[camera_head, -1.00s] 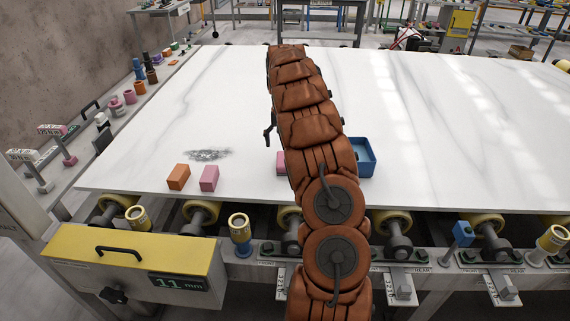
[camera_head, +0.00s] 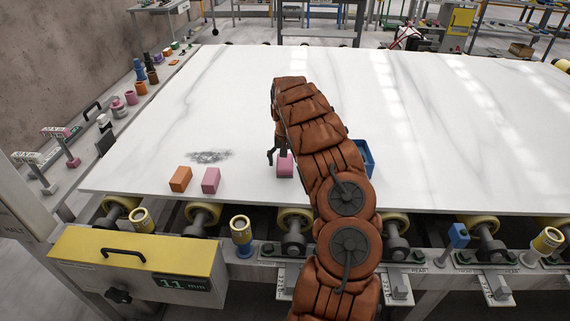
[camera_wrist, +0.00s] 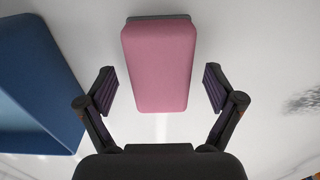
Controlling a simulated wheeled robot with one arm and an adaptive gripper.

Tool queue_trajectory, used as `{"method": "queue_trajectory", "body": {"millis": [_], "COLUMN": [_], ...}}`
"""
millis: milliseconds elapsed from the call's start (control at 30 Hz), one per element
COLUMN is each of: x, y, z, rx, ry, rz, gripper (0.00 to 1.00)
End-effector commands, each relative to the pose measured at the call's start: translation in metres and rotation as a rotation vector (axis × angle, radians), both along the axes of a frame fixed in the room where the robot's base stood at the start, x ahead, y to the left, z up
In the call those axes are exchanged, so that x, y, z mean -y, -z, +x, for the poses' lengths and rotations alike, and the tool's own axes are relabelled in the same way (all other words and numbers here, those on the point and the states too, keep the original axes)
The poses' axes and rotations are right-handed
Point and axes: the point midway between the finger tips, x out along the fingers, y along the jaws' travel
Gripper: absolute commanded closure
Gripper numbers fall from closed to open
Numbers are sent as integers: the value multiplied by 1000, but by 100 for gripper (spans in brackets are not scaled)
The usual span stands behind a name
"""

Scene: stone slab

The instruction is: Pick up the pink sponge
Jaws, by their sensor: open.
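A pink sponge (camera_head: 285,168) stands on the white stone slab beside my arm, partly hidden by it in the head view. In the wrist view the pink sponge (camera_wrist: 160,68) is large and central, with a grey layer along its far edge. My gripper (camera_head: 279,153) is open just over this sponge. In the wrist view the fingers of my gripper (camera_wrist: 160,88) are spread to its left and right, with a gap on each side. How far down the fingertips reach is unclear. A second pink block (camera_head: 211,181) stands further left.
An orange block (camera_head: 180,179) stands beside the second pink block. A blue tray (camera_head: 368,158) is partly behind my arm; it also shows at left in the wrist view (camera_wrist: 35,85). A grey smudge (camera_head: 209,156) marks the slab (camera_head: 450,130). Much of the slab is bare.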

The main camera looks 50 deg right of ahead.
Motion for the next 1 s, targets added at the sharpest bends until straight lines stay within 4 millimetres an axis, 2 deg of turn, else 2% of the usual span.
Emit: {"method": "queue_trajectory", "body": {"millis": [200, 700, 1000], "x": [0, 0, -1], "y": [0, 0, -2], "z": [0, 0, 1], "rx": [0, 1, 1], "ry": [-1, -1, -2], "rz": [0, -1, -1], "gripper": [10, 62, 62]}}
